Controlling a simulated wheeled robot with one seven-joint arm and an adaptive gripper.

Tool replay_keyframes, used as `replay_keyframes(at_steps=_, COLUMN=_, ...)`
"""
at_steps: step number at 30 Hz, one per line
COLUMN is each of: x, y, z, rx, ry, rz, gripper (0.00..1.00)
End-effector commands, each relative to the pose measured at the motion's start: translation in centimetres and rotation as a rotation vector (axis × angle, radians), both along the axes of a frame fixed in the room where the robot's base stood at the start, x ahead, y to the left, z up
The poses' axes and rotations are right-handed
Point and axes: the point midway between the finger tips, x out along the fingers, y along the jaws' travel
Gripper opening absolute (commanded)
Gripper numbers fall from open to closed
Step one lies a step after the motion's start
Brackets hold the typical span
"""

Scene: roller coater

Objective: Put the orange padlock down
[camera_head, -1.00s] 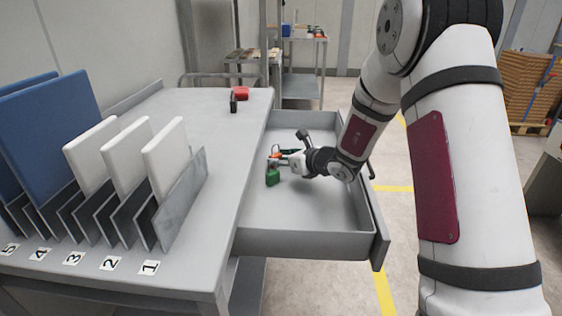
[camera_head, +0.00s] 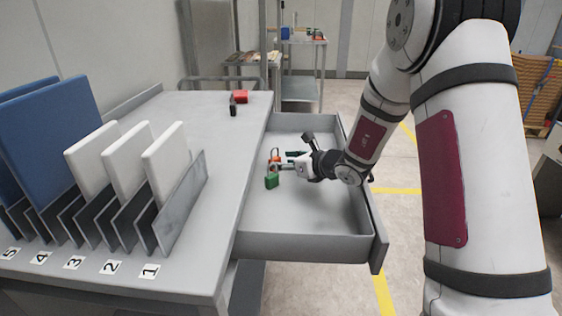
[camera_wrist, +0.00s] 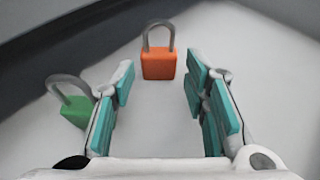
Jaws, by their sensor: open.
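The orange padlock (camera_wrist: 159,65) stands upright on the light drawer floor in the wrist view, its grey shackle up. It is small in the head view (camera_head: 275,159). My gripper (camera_wrist: 159,88) is open, and the padlock is just beyond its fingertips, between their lines, with clear space on both sides. My gripper also shows in the head view (camera_head: 285,161), low inside the drawer. A green padlock (camera_wrist: 76,111) is beside the left finger, which covers part of it. It also shows in the head view (camera_head: 271,181), nearer the camera than the orange one.
The open grey drawer (camera_head: 302,247) has raised walls and much bare floor toward the front. The grey table (camera_head: 205,105) beside it bears a red object (camera_head: 241,96), a dark object (camera_head: 233,106) and a numbered rack (camera_head: 180,209) with white and blue panels.

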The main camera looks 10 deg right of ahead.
Motion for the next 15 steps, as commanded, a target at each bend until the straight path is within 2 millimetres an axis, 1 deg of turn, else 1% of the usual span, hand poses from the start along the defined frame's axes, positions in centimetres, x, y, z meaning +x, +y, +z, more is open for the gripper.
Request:
replay_keyframes(at_steps=1, x=-0.9, y=-0.5, z=0.6, rx=0.001, ry=-0.001, rz=-0.002, gripper=0.41)
replay_keyframes(at_steps=3, x=-2.2, y=-1.2, z=1.3, rx=0.0, ry=-0.001, rz=-0.002, gripper=0.41)
replay_keyframes(at_steps=9, x=-5.5, y=-2.8, z=2.7, rx=0.001, ry=-0.001, rz=-0.002, gripper=0.41)
replay_keyframes(at_steps=15, x=-7.4, y=-3.8, z=3.6, rx=0.0, ry=-0.001, rz=0.0, gripper=0.41)
